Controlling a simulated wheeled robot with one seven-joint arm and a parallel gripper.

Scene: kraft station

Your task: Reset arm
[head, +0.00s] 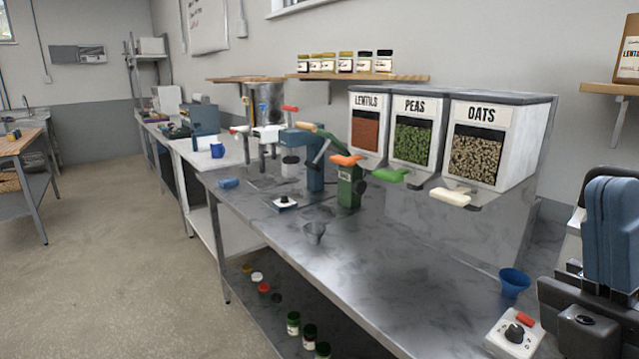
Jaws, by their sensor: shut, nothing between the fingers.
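My gripper is not in view in the head view, and I see no part that I can surely call my arm. The task names no other object. A long steel workbench (385,262) runs from the lower right toward the back left. Its middle and front surface is mostly bare.
Dispensers of lentils (366,130), peas (411,140) and oats (476,158) stand at the bench's back. A blue funnel (514,283) and blue-black machine (610,235) stand right. Floor at left is clear.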

